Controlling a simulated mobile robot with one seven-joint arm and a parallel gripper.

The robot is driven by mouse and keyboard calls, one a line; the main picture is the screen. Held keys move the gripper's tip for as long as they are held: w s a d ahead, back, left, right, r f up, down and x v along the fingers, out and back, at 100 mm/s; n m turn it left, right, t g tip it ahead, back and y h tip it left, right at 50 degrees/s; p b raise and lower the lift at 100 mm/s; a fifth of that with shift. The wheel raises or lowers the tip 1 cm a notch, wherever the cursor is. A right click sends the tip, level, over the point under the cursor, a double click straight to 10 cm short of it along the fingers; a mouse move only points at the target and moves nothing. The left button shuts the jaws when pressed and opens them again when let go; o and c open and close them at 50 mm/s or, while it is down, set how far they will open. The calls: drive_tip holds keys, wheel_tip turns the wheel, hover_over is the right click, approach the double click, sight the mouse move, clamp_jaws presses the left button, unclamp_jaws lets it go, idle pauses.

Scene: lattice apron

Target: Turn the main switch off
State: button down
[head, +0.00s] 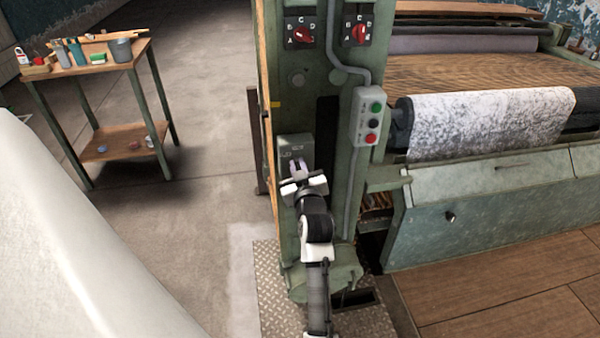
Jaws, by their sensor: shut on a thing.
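The likely main switch is a grey-green box (294,147) low on the green machine post, with small markings on its upper face. My gripper (299,168) is right in front of the box, at its lower half. It is shut on a small part there, most likely the switch handle. The gripper and its white fingers hide most of that part, so I cannot tell which position the handle is in.
Above are two red rotary knobs (301,35) and (358,33). A grey button box (369,117) with green, black and red buttons hangs to the right on a conduit. A small work table (130,58) stands at left. A pale surface (60,230) fills the lower left.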

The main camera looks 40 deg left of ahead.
drive_tip(key=n+b, duration=0.3)
drive_tip(key=n, duration=0.1)
drive_tip(key=s+f+n+b, duration=0.1)
drive_tip(key=n+b, duration=0.2)
drive_tip(key=n, duration=0.1)
drive_tip(key=a+f+n+b, duration=0.1)
drive_tip(key=n+b, duration=0.3)
drive_tip(key=shift+s+a+f+n, duration=0.1)
drive_tip(key=shift+s+f+n, duration=0.05)
drive_tip(key=shift+s+n, duration=0.15)
drive_tip(key=shift+f+n+b, duration=0.2)
drive_tip(key=shift+n+b, duration=0.8)
drive_tip(key=shift+n, duration=0.3)
drive_tip(key=c, duration=1.5)
unclamp_jaws()
drive_tip(key=shift+o, duration=0.2)
